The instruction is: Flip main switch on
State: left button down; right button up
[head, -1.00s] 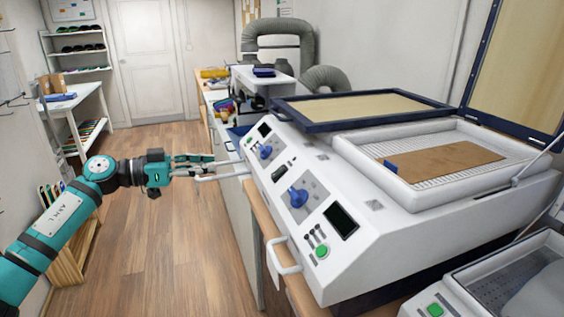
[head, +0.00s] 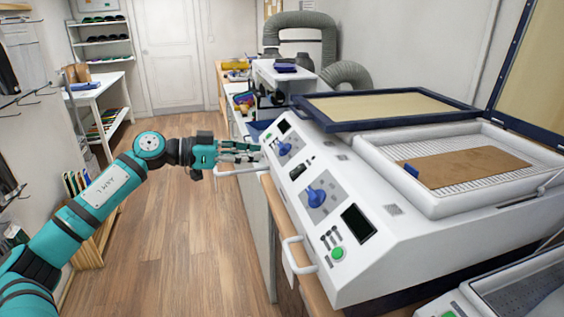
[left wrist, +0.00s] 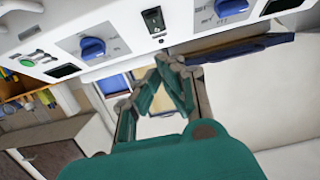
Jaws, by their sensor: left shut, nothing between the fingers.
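The white forming machine (head: 365,250) has a sloped front panel. A small black switch (head: 301,170) sits between two blue knobs on it, and it also shows in the left wrist view (left wrist: 153,20), above my fingertips. I cannot tell its position. My left gripper (head: 259,152) is shut and empty at the panel's far left edge, near the far blue knob (head: 286,148). In the left wrist view its fingertips (left wrist: 172,62) are together below the switch; contact with the panel cannot be confirmed. My right gripper is out of view.
The near blue knob (head: 318,196), a dark display (head: 356,223) and a green button (head: 337,253) share the panel. A white handle (head: 297,256) juts from the front. A brown sheet (head: 465,167) lies on the machine's bed. The wooden floor (head: 185,240) is clear.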

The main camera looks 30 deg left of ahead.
aim_at(301, 167)
pick_arm(q)
jog(key=w+d+f+p, duration=0.1)
jog(key=w, duration=0.1)
jog(key=w+d+f+p, duration=0.1)
jog(key=w+d, duration=0.1)
jog(key=w+d+f, duration=0.1)
jog(key=d+f, duration=0.1)
jog(key=shift+w+f+p, duration=0.1)
jog(key=shift+w+p, duration=0.3)
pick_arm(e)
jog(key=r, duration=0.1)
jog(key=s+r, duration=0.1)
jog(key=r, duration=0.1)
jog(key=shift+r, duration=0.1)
